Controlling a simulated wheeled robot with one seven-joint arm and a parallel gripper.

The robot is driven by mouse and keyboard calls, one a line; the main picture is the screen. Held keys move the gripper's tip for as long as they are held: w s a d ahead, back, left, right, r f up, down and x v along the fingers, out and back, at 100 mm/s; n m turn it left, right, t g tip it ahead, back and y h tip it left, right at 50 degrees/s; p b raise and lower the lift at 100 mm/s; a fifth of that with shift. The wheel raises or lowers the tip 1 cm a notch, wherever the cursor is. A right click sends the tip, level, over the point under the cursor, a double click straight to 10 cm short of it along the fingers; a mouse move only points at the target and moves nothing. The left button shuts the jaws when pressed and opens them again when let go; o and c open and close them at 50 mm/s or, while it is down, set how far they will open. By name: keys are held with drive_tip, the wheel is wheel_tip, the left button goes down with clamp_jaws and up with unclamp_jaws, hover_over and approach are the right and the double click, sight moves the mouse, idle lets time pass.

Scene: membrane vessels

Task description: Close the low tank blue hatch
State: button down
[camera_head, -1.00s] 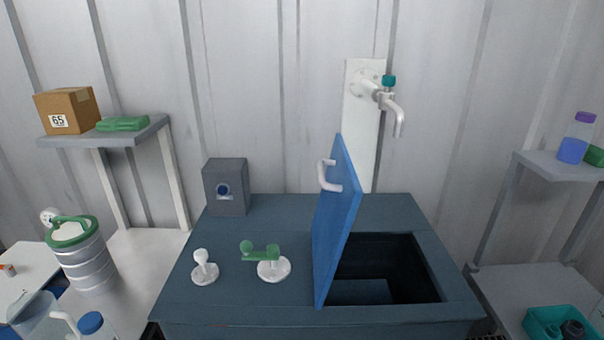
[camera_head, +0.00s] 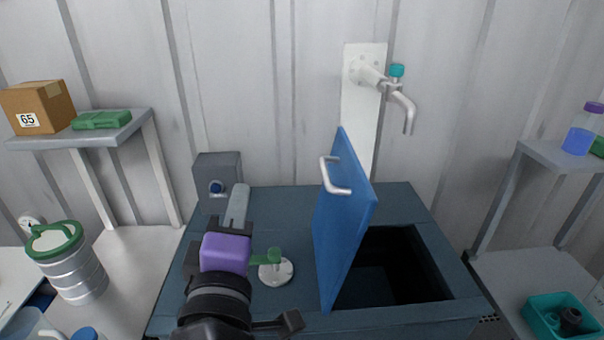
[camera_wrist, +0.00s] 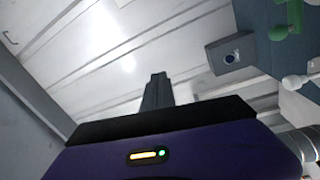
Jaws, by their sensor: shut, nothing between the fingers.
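The blue hatch (camera_head: 340,225) stands open and nearly upright on the low dark tank (camera_head: 400,205), left of the square dark opening (camera_head: 385,270). Its pale bar handle (camera_head: 333,177) sits near the top of the left face. My gripper (camera_head: 238,205) is over the left part of the tank, left of the hatch and apart from it. Its fingers are together and empty, also in the wrist view (camera_wrist: 157,90). My gripper hides the white knob on the tank's left and part of the green-handled valve (camera_head: 274,262).
A grey box (camera_head: 217,178) with a blue button stands at the tank's back left. A wall tap (camera_head: 395,90) hangs behind the opening. Shelves stand left (camera_head: 75,135) and right (camera_head: 565,165). A metal canister (camera_head: 68,265) stands left of the tank.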

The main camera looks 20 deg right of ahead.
drive_tip(key=w+d+f+g+h+p, duration=0.1)
drive_tip(key=w+d+p, duration=0.1)
drive_tip(key=d, duration=0.4)
drive_tip(key=w+d+f+g+h+p, duration=0.1)
drive_tip(key=w+d+f+h+p, duration=0.1)
drive_tip(key=w+d, duration=0.2)
drive_tip(key=shift+d+g, duration=0.4)
drive_tip(key=shift+d, duration=1.35)
